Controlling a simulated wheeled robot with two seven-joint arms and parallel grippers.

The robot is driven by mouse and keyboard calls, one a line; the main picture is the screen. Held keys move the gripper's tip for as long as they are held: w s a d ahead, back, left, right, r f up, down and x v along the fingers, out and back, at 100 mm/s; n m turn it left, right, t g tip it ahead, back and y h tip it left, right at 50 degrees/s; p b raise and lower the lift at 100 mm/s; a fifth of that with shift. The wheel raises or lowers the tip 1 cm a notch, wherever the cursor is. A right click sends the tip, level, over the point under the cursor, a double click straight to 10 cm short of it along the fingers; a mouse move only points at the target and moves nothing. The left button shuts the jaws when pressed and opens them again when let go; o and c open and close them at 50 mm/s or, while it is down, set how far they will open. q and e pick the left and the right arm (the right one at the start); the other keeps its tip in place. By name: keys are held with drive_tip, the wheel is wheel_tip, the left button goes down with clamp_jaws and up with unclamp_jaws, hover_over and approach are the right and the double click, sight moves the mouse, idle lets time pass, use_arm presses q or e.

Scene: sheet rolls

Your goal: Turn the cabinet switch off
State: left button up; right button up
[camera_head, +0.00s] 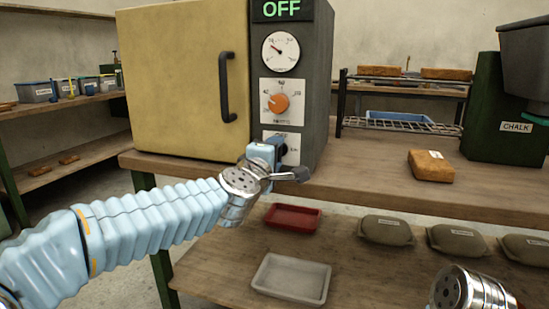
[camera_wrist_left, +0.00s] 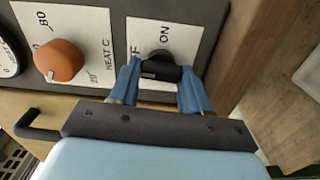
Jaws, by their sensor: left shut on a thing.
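The yellow cabinet (camera_head: 190,75) stands on the bench, with a grey control panel on its right side. The display (camera_head: 281,9) at the panel's top reads OFF in green. The black cabinet switch (camera_wrist_left: 160,68) sits on a white plate marked ON and, partly hidden, OFF. My left gripper (camera_wrist_left: 155,82) has its blue fingers on both sides of the switch, shut on it. In the head view the left gripper (camera_head: 277,150) is at the panel's lower part and hides most of the switch. Only a silver wrist part of my right arm shows at lower right; its fingers are out of view.
An orange heat knob (camera_head: 275,104) and a round gauge (camera_head: 281,51) are above the switch. A black door handle (camera_head: 226,87) juts out on the left. A tan block (camera_head: 431,166) lies on the bench. A red tray (camera_head: 292,217) and a grey tray (camera_head: 291,278) are below.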

use_arm(q)
drive_tip(key=shift+n, duration=0.3)
drive_tip(key=o, duration=1.1)
drive_tip(key=shift+c, duration=0.2)
drive_tip(key=v, duration=1.3)
drive_tip(key=shift+s, duration=0.35)
drive_tip(key=shift+a, duration=0.15)
